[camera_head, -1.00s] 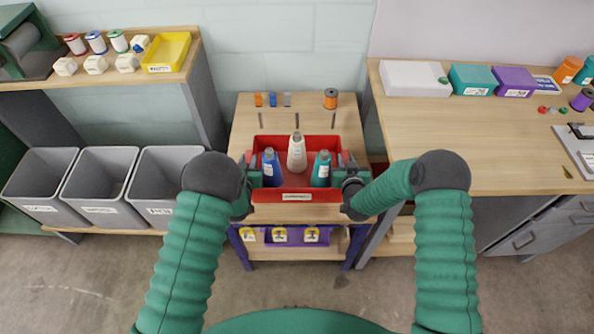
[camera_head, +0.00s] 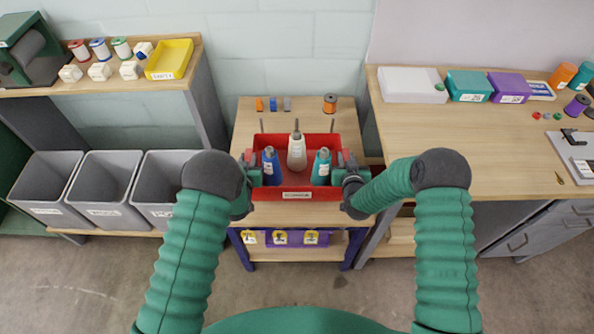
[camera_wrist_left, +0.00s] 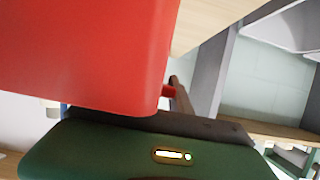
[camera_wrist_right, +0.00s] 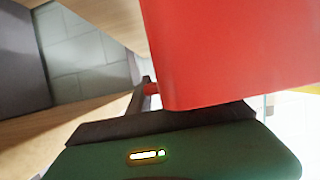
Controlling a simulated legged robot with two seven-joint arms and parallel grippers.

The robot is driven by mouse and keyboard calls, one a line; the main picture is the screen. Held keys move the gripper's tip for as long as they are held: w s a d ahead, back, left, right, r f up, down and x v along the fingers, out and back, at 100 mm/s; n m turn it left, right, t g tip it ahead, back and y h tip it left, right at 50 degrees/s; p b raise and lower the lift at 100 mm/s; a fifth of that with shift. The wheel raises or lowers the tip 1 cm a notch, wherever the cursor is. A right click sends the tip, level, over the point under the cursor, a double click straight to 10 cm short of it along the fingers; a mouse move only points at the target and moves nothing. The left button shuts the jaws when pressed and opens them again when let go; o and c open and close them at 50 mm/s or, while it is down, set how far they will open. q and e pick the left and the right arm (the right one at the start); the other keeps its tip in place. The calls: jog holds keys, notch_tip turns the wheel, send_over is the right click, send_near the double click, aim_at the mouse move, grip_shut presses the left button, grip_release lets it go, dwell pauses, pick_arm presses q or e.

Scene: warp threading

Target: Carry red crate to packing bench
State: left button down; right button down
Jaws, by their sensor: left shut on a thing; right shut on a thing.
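The red crate (camera_head: 308,193) is level above the small wooden-topped stand in the middle of the head view. It holds a blue cone (camera_head: 271,168), a white cone (camera_head: 297,152) and a teal cone (camera_head: 321,168), all upright. My left gripper (camera_head: 250,170) is shut on its left end and my right gripper (camera_head: 345,170) on its right end. The crate's red wall also fills much of the left wrist view (camera_wrist_left: 85,50) and right wrist view (camera_wrist_right: 230,50). I cannot tell how high the crate is above the stand.
The stand's top (camera_head: 300,114) carries small coloured pieces and an orange spool (camera_head: 330,103) behind the crate. A wide wooden bench (camera_head: 470,140) stands close on the right, with boxes along its back. Grey bins (camera_head: 108,190) and a shelf with a yellow tray (camera_head: 170,60) are on the left.

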notch_tip(320, 180, up, 20)
jog(key=p, duration=1.9)
jog(key=shift+r, duration=0.25)
jog(key=shift+w, duration=0.1)
jog(key=shift+d, duration=0.1)
